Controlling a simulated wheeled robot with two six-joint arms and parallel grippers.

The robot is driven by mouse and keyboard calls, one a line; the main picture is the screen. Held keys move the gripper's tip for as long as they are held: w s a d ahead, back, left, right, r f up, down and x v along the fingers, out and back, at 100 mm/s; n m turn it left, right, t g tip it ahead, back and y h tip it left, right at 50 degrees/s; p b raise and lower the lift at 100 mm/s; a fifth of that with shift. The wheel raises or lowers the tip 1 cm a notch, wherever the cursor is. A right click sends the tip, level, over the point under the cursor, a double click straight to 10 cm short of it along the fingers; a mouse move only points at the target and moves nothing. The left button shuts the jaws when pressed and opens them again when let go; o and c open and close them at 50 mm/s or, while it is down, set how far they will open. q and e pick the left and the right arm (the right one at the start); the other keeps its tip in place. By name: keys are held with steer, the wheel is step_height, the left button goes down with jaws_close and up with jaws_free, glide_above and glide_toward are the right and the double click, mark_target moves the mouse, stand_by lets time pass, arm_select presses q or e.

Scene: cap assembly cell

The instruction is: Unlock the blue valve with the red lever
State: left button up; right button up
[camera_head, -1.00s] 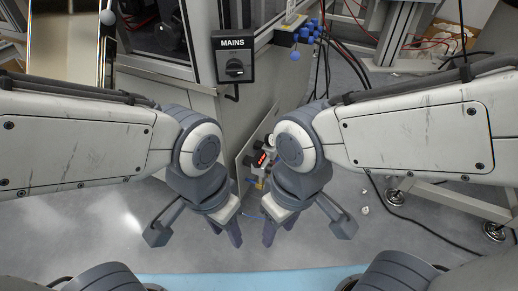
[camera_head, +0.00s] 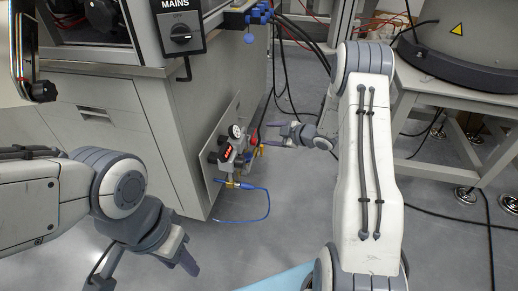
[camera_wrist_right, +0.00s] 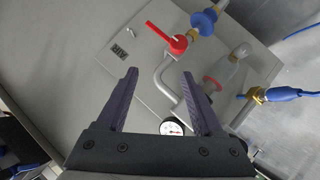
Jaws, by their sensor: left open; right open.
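In the head view, the panel fittings are small and partly overlap, so I cannot clearly separate the blue valve. My right gripper (camera_wrist_right: 158,75) is open and empty, its fingers pointing towards the panel, with the lever beyond the fingertips. It also shows in the head view (camera_head: 270,133), just right of the fittings. My left gripper (camera_head: 186,258) is open at the lower left, away from the panel.
A blue hose (camera_head: 268,200) hangs from a brass fitting. A MAINS switch box (camera_head: 180,32) is above left.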

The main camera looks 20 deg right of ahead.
steer(key=n+y, duration=0.1)
steer(key=y, duration=0.1)
glide_toward(256, 142)
arm_select(q)
step_height(256, 142, down, 7)
steer(key=b, duration=0.6)
arm_select(e)
steer(key=shift+t+y, duration=0.3)
steer(key=shift+d+f+x, duration=0.1)
steer(key=shift+f+x, duration=0.1)
steer(key=shift+x, duration=1.25)
steer(key=shift+d+f+x, duration=0.1)
steer(key=shift+f+x, duration=0.1)
steer(key=shift+x, duration=1.3)
steer(key=shift+d+f+x, duration=0.1)
steer(key=shift+f+x, duration=0.05)
steer(key=shift+x, duration=1.3)
arm_select(q)
steer(key=shift+r, duration=0.1)
arm_select(e)
jaws_close()
steer(key=shift+s+f, duration=0.15)
